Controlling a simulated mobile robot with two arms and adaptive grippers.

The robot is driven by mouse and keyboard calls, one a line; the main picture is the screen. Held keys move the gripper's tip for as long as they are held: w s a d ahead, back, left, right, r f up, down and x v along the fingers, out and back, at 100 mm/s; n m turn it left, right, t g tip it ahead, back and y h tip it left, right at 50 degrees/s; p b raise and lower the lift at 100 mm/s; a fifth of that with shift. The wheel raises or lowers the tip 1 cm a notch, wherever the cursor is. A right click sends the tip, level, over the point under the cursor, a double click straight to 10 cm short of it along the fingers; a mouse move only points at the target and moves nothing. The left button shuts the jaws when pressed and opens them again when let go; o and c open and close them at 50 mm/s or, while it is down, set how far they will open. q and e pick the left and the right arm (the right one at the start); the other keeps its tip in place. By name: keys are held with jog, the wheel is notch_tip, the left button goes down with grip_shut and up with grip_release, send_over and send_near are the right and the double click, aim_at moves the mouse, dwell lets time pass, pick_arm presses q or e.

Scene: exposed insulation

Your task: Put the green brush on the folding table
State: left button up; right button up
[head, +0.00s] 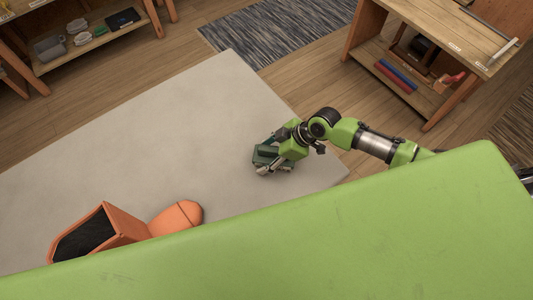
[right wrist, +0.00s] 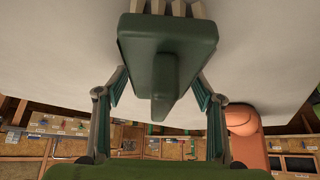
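The green brush (right wrist: 165,45) is a dark green block with a ridge-like grip and pale bristles at the top edge of the right wrist view. In the head view only a small dark green part of it (head: 264,153) shows beside my gripper. My right gripper (head: 268,166) has its two fingers against the brush's sides, shut on it. In the head view it is over the right part of the pale grey folding table (head: 150,130). I cannot tell whether the bristles touch the tabletop. My left gripper is not in view.
An orange object with a dark open end (head: 98,232) and a rounded orange part is at the tabletop's near left. Wooden shelves stand at the back left (head: 90,50) and right (head: 400,80). A striped rug (head: 285,28) lies beyond. Most of the tabletop is clear.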

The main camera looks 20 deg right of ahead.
jog(key=shift+r, duration=0.2)
jog(key=shift+s+d+r, duration=0.1)
jog(key=shift+d+r, duration=0.05)
jog(key=shift+d, duration=0.05)
jog(key=b+v, duration=0.2)
jog(key=v, duration=0.9)
jog(key=shift+s+r, duration=0.1)
jog(key=shift+r, duration=0.1)
jog(key=shift+d, duration=0.15)
